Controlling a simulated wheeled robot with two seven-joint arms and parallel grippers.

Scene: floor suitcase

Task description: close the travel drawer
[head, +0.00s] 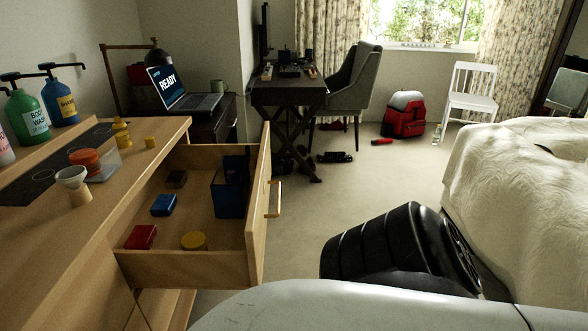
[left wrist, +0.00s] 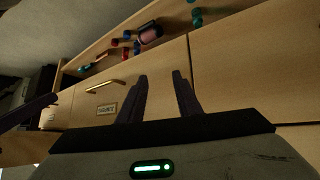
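In the head view a light wood drawer (head: 258,205) stands pulled well out from the dresser (head: 150,165), with a brass handle (head: 273,199) on its front. Inside lie a red box (head: 141,237), a blue box (head: 164,205), a round yellow tin (head: 193,240), a small brown box (head: 177,179) and a tall dark blue box (head: 230,193). My left gripper (left wrist: 161,78) shows in the left wrist view, its fingers apart with nothing between them, facing a wood front with a brass handle (left wrist: 105,86) and a small label (left wrist: 106,109), too blurred to read. I see neither gripper in the head view.
Bottles, including a green one (head: 28,115) and a blue one (head: 62,95), and small items stand on the dresser top. A bed (head: 520,190) lies right; a desk (head: 289,92) and chair (head: 350,85) stand behind. Carpet (head: 330,205) is clear beyond the drawer's front.

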